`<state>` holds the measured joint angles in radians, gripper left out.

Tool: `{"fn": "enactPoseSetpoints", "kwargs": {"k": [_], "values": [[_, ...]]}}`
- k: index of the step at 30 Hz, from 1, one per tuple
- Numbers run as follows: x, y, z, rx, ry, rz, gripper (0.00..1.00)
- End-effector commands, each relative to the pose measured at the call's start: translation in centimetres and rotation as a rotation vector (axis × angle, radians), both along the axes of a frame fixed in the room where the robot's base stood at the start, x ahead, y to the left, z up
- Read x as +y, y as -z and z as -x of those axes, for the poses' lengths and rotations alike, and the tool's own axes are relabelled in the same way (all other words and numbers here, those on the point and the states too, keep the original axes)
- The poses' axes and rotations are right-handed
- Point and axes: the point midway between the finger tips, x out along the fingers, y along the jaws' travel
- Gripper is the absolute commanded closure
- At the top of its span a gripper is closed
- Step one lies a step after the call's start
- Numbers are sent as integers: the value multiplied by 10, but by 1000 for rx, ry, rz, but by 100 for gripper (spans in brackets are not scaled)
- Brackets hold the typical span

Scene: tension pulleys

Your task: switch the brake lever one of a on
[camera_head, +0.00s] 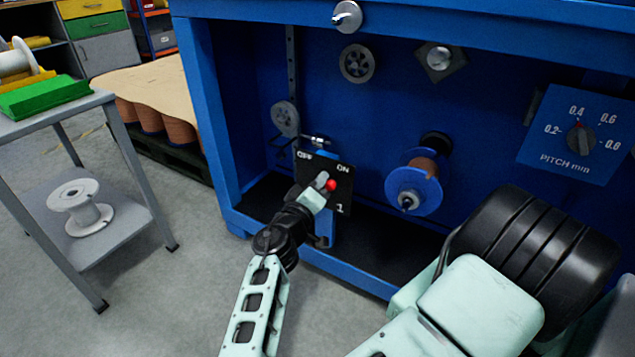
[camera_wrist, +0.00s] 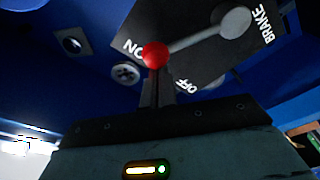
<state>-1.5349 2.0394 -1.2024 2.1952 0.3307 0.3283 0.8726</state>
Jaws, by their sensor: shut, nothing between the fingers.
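The brake lever's red ball knob (camera_head: 330,185) stands out from a black switch plate (camera_head: 342,205) on the blue machine. My gripper hides part of the lever in the head view.
A blue spool (camera_head: 412,190) sticks out to the right of the plate. A pitch dial (camera_head: 580,140) is farther right. Pulleys (camera_head: 357,63) sit above. A grey side table (camera_head: 50,125) stands at the left, with open floor between it and the machine.

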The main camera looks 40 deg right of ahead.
Motion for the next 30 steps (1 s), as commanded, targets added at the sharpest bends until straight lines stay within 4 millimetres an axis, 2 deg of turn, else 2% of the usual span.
{"fn": "enactPoseSetpoints", "kwargs": {"k": [20,30], "values": [[-1,0,1,3,2,1,100],[-10,-27,-17,2,5,0,100]]}}
